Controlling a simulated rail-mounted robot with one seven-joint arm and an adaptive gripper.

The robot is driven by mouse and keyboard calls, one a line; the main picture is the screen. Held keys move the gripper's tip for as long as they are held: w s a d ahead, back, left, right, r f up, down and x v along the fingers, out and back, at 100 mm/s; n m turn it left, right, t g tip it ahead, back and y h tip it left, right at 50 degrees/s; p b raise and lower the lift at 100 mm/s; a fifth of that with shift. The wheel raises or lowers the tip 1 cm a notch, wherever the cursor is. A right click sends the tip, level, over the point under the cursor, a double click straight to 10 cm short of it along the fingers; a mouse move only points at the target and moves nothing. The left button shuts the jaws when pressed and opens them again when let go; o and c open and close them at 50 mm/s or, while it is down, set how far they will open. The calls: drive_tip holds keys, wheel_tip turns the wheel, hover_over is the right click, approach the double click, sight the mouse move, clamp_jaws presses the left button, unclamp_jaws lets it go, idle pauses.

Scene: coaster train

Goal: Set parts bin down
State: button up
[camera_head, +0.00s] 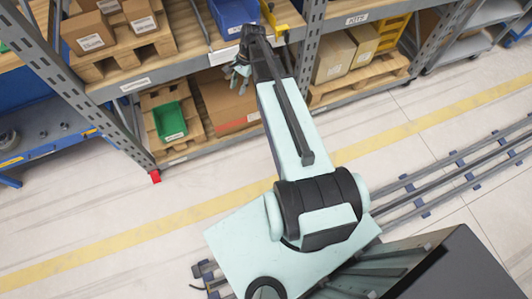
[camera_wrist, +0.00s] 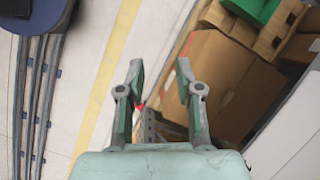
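A green bin (camera_head: 170,120) with a white label sits on a pallet on the lower shelf, and its edge shows at the top of the wrist view (camera_wrist: 252,8). A blue bin (camera_head: 234,14) sits on the shelf above. I cannot tell which one is the parts bin. My gripper (camera_wrist: 160,72) is open, with nothing between its fingers. In the head view my gripper (camera_head: 242,72) is small and partly hidden by the arm, at the front of the shelving, to the right of the green bin and below the blue bin.
A brown carton (camera_head: 226,100) is right beside my gripper on the lower shelf; it also shows in the wrist view (camera_wrist: 215,80). A grey rack post (camera_head: 85,85) stands left. More cartons (camera_head: 335,57) sit to the right. The floor with the yellow line (camera_head: 200,212) is clear.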

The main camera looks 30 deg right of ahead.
drive_tip(key=s+a+f+n+g+h, duration=0.1)
drive_tip(key=s+a+f+n+g, duration=0.15)
drive_tip(key=s+a+f, duration=0.45)
drive_tip(key=s+a+f+n+g, duration=0.15)
drive_tip(key=s+f+n, duration=0.25)
drive_tip(key=s+f, duration=0.5)
drive_tip(key=s+a+f+n+g+h, duration=0.1)
drive_tip(key=s+a+f+n, duration=0.1)
drive_tip(key=s, duration=0.9)
drive_tip(key=s+a+f+n+g+h, duration=0.1)
drive_tip(key=s+f+n, duration=0.3)
drive_tip(key=s, duration=0.7)
drive_tip(key=shift+s+a+f+n+g+h, duration=0.15)
drive_tip(key=shift+s+a+n+g+h, duration=0.3)
drive_tip(key=shift+n, duration=0.5)
drive_tip(key=shift+w, duration=0.1)
